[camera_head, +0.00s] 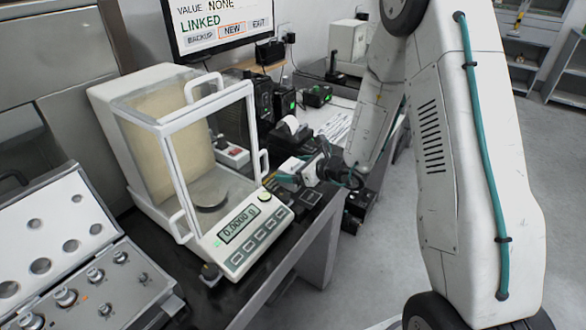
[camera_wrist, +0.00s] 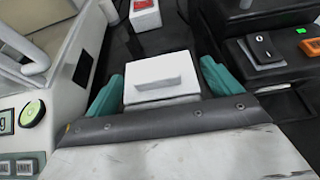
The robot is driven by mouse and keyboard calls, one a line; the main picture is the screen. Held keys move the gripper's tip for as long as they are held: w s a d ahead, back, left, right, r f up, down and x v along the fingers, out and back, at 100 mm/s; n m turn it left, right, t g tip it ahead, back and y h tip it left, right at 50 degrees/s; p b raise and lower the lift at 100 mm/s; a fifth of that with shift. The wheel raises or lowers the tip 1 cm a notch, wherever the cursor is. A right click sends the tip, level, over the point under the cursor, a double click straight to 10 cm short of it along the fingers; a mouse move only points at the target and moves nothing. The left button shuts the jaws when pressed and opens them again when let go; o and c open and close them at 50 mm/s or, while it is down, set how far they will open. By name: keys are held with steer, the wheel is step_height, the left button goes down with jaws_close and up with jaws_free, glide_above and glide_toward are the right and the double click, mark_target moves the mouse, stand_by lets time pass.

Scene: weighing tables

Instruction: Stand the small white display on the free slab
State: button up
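The small white display (camera_wrist: 160,80) is a white block with a raised ridge, seen in the wrist view. The teal fingers of my gripper (camera_wrist: 160,88) lie against its left and right sides, so the gripper looks shut on it. In the head view my gripper (camera_head: 292,172) is at the bench's right side, just right of the balance. The display is small and partly covered there. I cannot tell whether it touches the surface beneath. Dark bench top (camera_head: 270,282) shows in front of the balance; I cannot make out a separate free slab.
A glass-doored balance (camera_head: 180,150) reading 0.0000 g stands close left of my gripper. A white box with a red display (camera_head: 232,154) is behind it. Black devices (camera_head: 283,102) stand further back. An open weight case (camera_head: 60,240) is at left. Floor (camera_head: 370,255) is clear at right.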

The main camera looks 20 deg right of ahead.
steer(key=shift+r, duration=0.15)
steer(key=v, duration=1.2)
steer(key=s+a+r+n+g+y, duration=0.3)
steer(key=s+a+r+n+g, duration=0.6)
steer(key=s+a+r+n, duration=0.6)
steer(key=s+d+r+n+h, duration=0.4)
steer(key=s+d+n+h, duration=0.6)
steer(key=s+n, duration=0.3)
steer(key=shift+s+d+n+g+h, duration=0.3)
steer(key=shift+s+d+n+h, duration=0.15)
steer(key=shift+s, duration=0.55)
steer(key=shift+r, duration=0.1)
